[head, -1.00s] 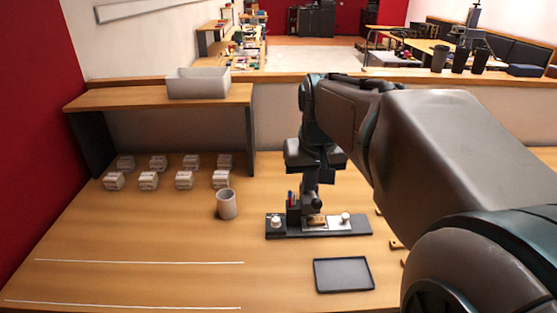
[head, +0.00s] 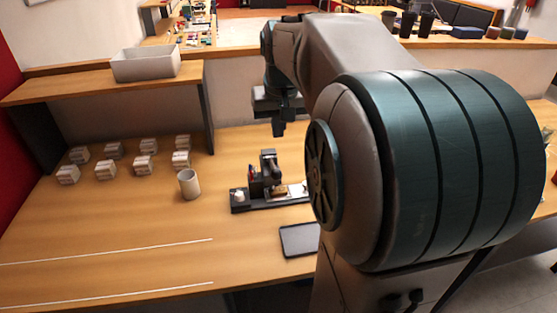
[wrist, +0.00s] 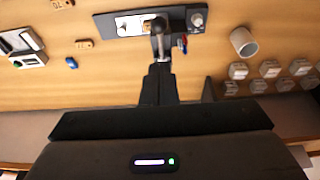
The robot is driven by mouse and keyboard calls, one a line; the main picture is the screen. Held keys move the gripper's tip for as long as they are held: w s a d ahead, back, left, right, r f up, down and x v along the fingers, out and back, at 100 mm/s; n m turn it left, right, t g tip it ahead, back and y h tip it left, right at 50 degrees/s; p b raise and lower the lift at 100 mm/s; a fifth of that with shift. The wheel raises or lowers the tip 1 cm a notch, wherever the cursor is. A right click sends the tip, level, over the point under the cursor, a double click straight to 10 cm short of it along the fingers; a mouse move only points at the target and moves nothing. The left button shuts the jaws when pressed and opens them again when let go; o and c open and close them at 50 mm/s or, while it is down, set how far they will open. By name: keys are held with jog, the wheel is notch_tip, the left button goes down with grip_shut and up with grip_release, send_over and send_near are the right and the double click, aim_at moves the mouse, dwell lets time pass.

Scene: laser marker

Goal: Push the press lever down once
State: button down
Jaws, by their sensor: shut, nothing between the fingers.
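The small dark press (head: 268,168) stands on a dark base plate (head: 240,207) on the wooden bench; my arm hides the plate's right end. In the wrist view the press's grey upright part (wrist: 158,32) shows in front of the base plate (wrist: 125,24), just beyond my fingertips. I cannot make out the lever clearly or how far down it is. My gripper (head: 278,130) is shut and empty. It points down, above and behind the press, and looks apart from it. In the wrist view the fingers (wrist: 160,70) are together.
A grey cup (head: 189,184) stands left of the press, with several small pale boxes (head: 104,169) farther left. A dark tray (head: 299,240) lies in front. A shelf (head: 100,84) carries a white bin (head: 146,64). The bench's front left is mostly clear.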

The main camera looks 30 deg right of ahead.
aim_at(277, 172)
jog(key=x, duration=0.7)
jog(key=s+p+x, duration=0.1)
jog(key=x, duration=0.3)
jog(key=shift+a+f, duration=0.1)
jog(key=shift+f, duration=0.45)
